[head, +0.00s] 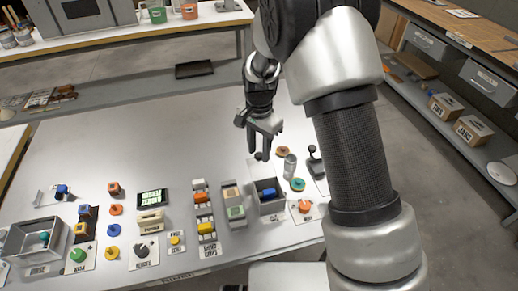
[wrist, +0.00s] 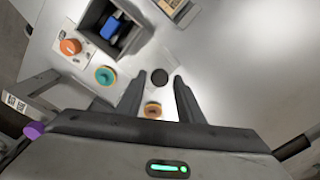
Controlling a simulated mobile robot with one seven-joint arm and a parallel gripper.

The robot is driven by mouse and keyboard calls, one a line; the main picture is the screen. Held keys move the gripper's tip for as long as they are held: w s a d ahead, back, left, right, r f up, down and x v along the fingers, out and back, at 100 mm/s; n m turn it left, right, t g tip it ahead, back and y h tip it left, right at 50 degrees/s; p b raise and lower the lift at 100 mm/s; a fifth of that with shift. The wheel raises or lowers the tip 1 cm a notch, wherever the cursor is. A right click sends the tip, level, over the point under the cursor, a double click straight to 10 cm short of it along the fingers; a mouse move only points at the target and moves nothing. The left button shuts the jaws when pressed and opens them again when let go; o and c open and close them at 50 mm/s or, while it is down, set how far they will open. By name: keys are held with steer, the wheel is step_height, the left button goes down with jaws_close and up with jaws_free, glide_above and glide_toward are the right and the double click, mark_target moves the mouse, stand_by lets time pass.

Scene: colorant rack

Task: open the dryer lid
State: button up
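An open-topped dark box (head: 277,207) with a blue block (head: 269,193) in it stands below my gripper, towards the table's front; I take it for the dryer. The box also shows at the top of the wrist view (wrist: 134,42). A round black knob (head: 261,157) is just below my fingertips; in the wrist view the knob (wrist: 160,77) lies between them. I cannot tell whether it is joined to a lid, and no lid surface shows clearly. My gripper (head: 261,148) points down, open and empty; both fingers show in the wrist view (wrist: 158,78).
An orange knob (head: 304,206), a teal ring (head: 298,184), a brown ring (head: 282,150), a grey cylinder (head: 290,166) and a black lever (head: 315,162) stand right of the box. Coloured block racks (head: 205,220) stand to its left. The table's back left (head: 120,130) is clear.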

mark_target(259, 154)
steer(key=shift+o, duration=0.5)
step_height(259, 154, up, 17)
steer(key=p, duration=0.1)
steer(key=shift+r, duration=0.2)
steer(key=shift+s+f, duration=0.1)
